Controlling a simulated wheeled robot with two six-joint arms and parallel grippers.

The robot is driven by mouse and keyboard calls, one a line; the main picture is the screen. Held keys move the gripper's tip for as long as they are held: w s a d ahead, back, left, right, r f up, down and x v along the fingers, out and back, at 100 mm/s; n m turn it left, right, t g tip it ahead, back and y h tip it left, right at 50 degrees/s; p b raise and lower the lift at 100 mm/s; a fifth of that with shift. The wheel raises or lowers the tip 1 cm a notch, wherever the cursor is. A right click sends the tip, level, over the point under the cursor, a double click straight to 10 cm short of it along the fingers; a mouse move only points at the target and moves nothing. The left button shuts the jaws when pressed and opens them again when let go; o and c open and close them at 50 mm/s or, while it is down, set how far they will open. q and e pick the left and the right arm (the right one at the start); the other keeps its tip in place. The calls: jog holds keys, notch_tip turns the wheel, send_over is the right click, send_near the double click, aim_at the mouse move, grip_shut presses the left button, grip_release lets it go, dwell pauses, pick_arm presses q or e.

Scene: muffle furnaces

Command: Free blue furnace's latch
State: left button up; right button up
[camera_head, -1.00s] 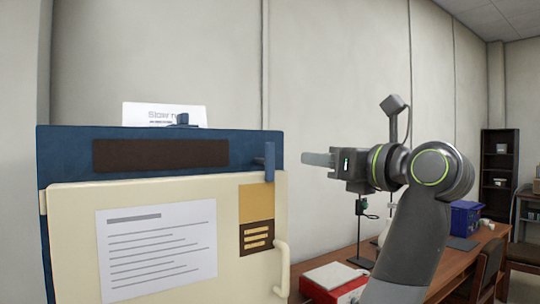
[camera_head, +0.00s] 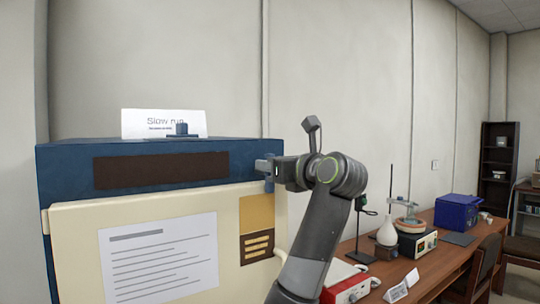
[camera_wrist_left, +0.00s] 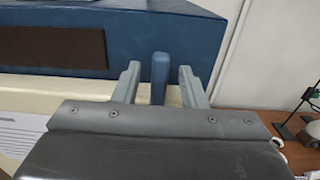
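The blue furnace (camera_head: 60,162) stands at the left with its cream door (camera_head: 80,240) closed against its front. Its blue latch is an upright bar at the door's upper right corner, mostly covered by my gripper in the head view; the latch (camera_wrist_left: 160,72) shows clearly in the left wrist view. My left gripper (camera_head: 265,167) is at the latch. In the left wrist view its two fingers are apart, one on each side of the latch, with a gap visible on both sides. My right gripper is not in view.
A paper sign (camera_head: 155,120) and a small dark blue object (camera_head: 181,129) are on the furnace top. At right, a wooden desk (camera_head: 440,262) carries a red-and-white device (camera_head: 345,288), a white flask (camera_head: 387,234) and a blue box (camera_head: 457,211). The wall is behind.

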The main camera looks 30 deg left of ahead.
pick_arm(q)
jog(key=shift+x, duration=0.85)
jog(key=shift+c, duration=0.2)
grip_shut()
